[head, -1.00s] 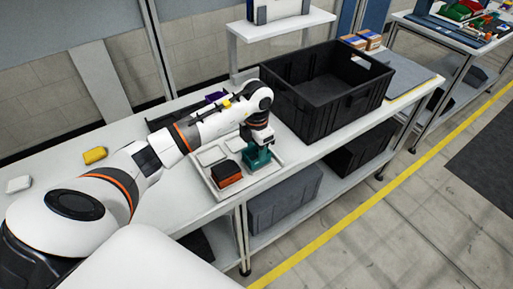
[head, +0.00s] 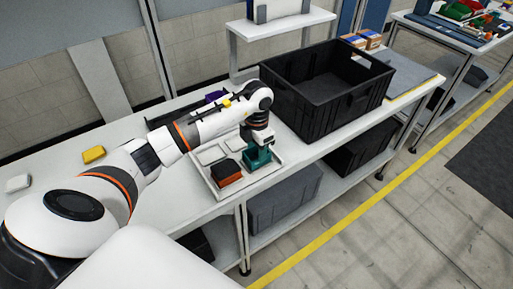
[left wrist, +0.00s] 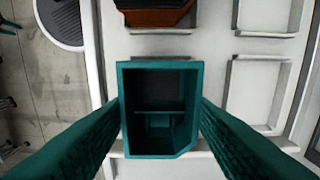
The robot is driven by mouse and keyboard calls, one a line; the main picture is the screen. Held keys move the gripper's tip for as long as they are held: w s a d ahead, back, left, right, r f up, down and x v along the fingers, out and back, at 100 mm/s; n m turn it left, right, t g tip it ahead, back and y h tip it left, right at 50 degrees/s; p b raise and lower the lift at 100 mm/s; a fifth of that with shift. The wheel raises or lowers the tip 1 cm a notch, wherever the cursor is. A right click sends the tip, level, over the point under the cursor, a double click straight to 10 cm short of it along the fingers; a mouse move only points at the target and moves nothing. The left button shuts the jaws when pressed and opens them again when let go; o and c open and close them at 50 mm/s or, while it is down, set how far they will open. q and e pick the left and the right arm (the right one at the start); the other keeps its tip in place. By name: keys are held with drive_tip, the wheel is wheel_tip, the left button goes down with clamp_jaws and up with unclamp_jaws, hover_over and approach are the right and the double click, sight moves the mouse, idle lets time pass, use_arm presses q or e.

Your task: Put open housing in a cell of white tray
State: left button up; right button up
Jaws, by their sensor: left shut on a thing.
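The open housing (head: 257,159) is a teal, box-shaped part. In the left wrist view its open side faces the camera, showing a dark inside with a cross wall (left wrist: 157,111). My left gripper (head: 257,146) is shut on it, one finger on each side. The white tray (head: 203,180) lies on the bench under the gripper. The housing is at the tray's front right cell; whether it touches the floor cannot be told. A red-and-black part (head: 227,174) sits in the neighbouring cell, and the two back cells look empty. My right gripper is not in view.
A large black bin (head: 318,108) stands close to the tray's right. A yellow part (head: 95,155) and a white part (head: 18,183) lie on the bench at left. A purple item (head: 215,97) is behind my left arm.

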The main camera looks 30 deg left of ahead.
use_arm(q)
drive_tip(key=shift+f+b, duration=0.4)
drive_tip(key=shift+f, duration=0.1)
idle(0.4)
drive_tip(key=o, duration=1.1)
drive_tip(key=shift+r, duration=0.1)
wheel_tip(320, 180, up, 12)
drive_tip(key=b, duration=0.1)
drive_tip(key=shift+b, duration=0.35)
